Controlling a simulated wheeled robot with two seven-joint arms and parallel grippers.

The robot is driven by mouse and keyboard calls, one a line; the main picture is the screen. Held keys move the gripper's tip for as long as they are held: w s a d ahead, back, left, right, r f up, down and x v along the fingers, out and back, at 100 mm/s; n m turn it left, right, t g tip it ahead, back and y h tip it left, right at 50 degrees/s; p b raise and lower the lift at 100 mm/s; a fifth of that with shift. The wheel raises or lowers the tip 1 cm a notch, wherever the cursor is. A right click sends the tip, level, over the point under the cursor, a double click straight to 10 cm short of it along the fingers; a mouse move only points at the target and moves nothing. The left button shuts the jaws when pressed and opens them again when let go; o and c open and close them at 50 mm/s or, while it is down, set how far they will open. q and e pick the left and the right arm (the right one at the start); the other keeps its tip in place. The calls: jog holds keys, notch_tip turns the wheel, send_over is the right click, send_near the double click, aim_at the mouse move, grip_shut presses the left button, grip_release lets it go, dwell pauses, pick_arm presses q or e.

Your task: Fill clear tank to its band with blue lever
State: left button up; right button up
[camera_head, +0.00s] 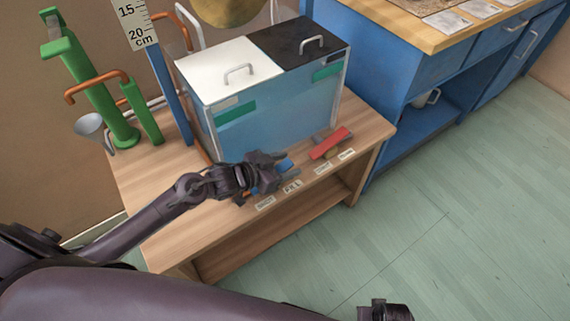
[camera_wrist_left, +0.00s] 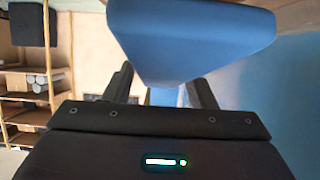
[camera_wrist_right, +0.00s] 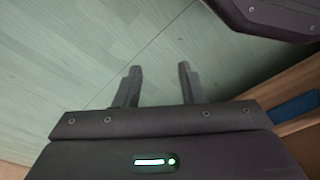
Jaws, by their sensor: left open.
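The tank (camera_head: 270,125) stands on a wooden bench, with a see-through bluish front, green bands, a white lid on the left and a black lid on the right. I cannot tell the water level. The blue lever (camera_head: 286,165) sits at the tank's front, partly hidden by my left gripper (camera_head: 268,172). In the left wrist view the blue lever (camera_wrist_left: 190,45) looms large just beyond the fingertips, its narrower part showing between the open fingers. Contact is not clear. My right gripper (camera_wrist_right: 160,72) is open and empty above the floor.
A red lever (camera_head: 331,143) lies right of the blue one, above small labels (camera_head: 292,186) on the bench edge (camera_head: 160,200). A green pump-like stand (camera_head: 95,90), a metal funnel (camera_head: 92,128) and a ruler (camera_head: 137,22) stand left. A blue cabinet (camera_head: 400,85) is at right; the floor is clear.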

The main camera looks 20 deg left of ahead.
pick_arm(q)
jog(key=c, duration=1)
jog(key=shift+w+g+y+p, duration=0.15)
jog(key=shift+g+y+p, duration=0.2)
jog(key=shift+p, duration=0.9)
jog(key=shift+d+g+p, duration=0.1)
jog(key=shift+g+p, duration=0.25)
jog(key=shift+p, duration=0.45)
jog(key=p, duration=0.2)
jog(key=g+y+p, duration=0.1)
jog(key=shift+w+d+f+g+y+p, duration=0.1)
jog(key=shift+w+f+g+y+p, duration=0.05)
jog(key=shift+f+g+y+p, duration=0.5)
jog(key=shift+f+g+p, duration=0.15)
jog(key=shift+p, duration=0.4)
jog(key=shift+f+p, duration=0.15)
jog(key=shift+p, duration=0.15)
jog(key=shift+f+g+y+p, duration=0.4)
jog(key=shift+g+y+p, duration=0.1)
jog(key=shift+g+y, duration=0.15)
pick_arm(e)
jog(key=s+d+f, duration=0.2)
jog(key=s, duration=0.6)
jog(key=s+d+f, duration=0.2)
jog(key=s, duration=0.6)
jog(key=shift+s+d+f+g, duration=0.15)
jog(key=shift+s+g, duration=0.1)
jog(key=shift+g, duration=0.05)
pick_arm(q)
jog(key=shift+f, duration=0.1)
